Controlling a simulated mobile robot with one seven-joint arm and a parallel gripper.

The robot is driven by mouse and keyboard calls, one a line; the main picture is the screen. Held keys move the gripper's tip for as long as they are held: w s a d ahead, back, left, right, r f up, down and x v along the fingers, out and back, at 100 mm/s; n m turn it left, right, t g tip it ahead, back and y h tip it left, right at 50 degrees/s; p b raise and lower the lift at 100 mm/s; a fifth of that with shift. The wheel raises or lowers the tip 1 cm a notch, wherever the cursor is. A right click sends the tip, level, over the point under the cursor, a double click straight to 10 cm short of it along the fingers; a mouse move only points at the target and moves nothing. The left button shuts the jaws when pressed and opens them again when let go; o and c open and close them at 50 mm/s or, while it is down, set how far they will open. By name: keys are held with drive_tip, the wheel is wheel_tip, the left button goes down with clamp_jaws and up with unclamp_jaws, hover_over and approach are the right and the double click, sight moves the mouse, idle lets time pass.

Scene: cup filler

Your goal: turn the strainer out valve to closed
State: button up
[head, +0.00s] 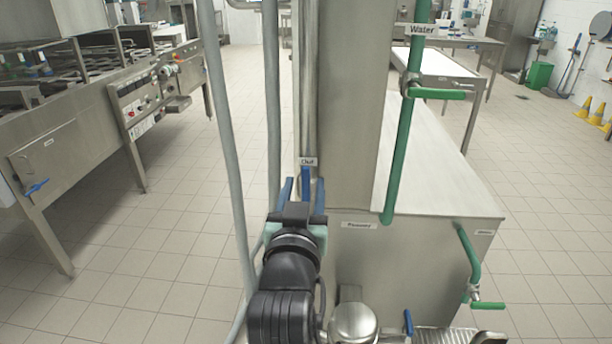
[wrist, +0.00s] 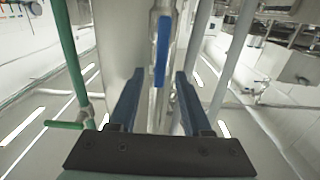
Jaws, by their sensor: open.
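The strainer out valve's blue lever (head: 305,180) is on the metal column, just under a small label that seems to read "Out". In the wrist view the blue lever (wrist: 161,50) stands upright, roughly in line with the pipe behind it. My gripper (head: 302,188) is open, with one blue finger on each side of the lever. In the wrist view my gripper (wrist: 158,78) shows the lever ahead between its fingertips, with a gap on both sides. I cannot tell how deep the lever sits between the fingers. The valve body is mostly hidden.
Grey vertical pipes (head: 231,150) stand close to the left of my gripper. A green water pipe (head: 400,150) with a green lever (head: 437,93) runs down on the right. A metal tank (head: 430,185) fills the lower right. Open tiled floor lies on the left.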

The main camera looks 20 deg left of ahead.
sight(305, 181)
drive_tip(key=shift+x, duration=1.65)
drive_tip(key=shift+c, duration=0.3)
clamp_jaws()
